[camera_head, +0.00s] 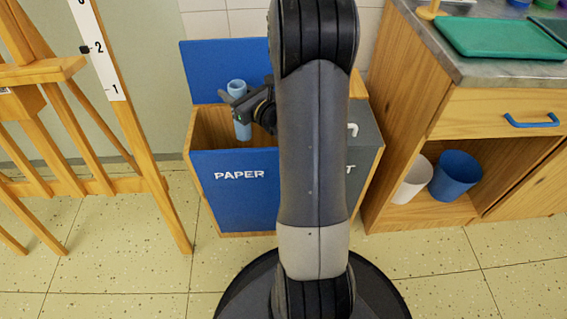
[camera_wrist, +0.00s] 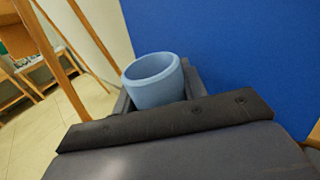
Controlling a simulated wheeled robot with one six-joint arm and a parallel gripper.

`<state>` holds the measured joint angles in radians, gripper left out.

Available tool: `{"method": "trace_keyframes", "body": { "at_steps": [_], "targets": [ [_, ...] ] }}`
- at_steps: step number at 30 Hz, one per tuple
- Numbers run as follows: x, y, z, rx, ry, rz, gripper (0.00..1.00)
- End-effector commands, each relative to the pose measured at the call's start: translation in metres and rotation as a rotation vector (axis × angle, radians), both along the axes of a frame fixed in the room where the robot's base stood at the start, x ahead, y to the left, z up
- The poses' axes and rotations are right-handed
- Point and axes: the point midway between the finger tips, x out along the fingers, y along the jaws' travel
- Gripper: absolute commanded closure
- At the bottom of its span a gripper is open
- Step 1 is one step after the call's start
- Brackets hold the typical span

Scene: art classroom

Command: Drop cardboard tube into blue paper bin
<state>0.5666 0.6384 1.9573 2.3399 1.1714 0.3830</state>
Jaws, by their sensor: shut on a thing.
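A light blue tube (camera_head: 240,118), hollow at its open top, stands upright in my gripper (camera_head: 240,100). My gripper is shut on it, above the opening of the blue paper bin. The tube's rim also shows in the wrist view (camera_wrist: 155,80), with my gripper around it. The paper bin (camera_head: 236,192) has a blue front marked PAPER, wooden sides and an open blue lid (camera_head: 215,65) standing up behind. The tube's lower end hangs at the bin's opening, in front of the inner wooden wall. My arm hides the bin's right edge.
A grey bin (camera_head: 362,150) stands right of the paper bin, partly behind my arm. A wooden easel (camera_head: 130,140) stands at left. At right is a wooden cabinet (camera_head: 405,120) with a green tray (camera_head: 505,38) on top and a blue bucket (camera_head: 457,175) on its shelf.

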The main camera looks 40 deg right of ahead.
Motion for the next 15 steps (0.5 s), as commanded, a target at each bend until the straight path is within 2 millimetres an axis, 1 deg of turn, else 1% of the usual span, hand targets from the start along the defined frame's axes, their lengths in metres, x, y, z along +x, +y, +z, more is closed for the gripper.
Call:
{"method": "trace_keyframes", "body": {
  "at_steps": [1, 4, 13, 14, 15],
  "targets": [
    [0.0, 0.0001, -0.0105, 0.001, 0.0, 0.0, 0.91],
    [0.0, 0.0001, -0.017, 0.0, 0.0, 0.0, 0.91],
    [0.0, 0.0002, -0.0178, -0.001, 0.0, 0.0, 0.91],
    [0.0, 0.0001, -0.0178, -0.001, 0.0, 0.0, 0.58],
    [0.0, 0.0001, -0.0177, -0.001, 0.0, 0.0, 0.55]
  ]
}}
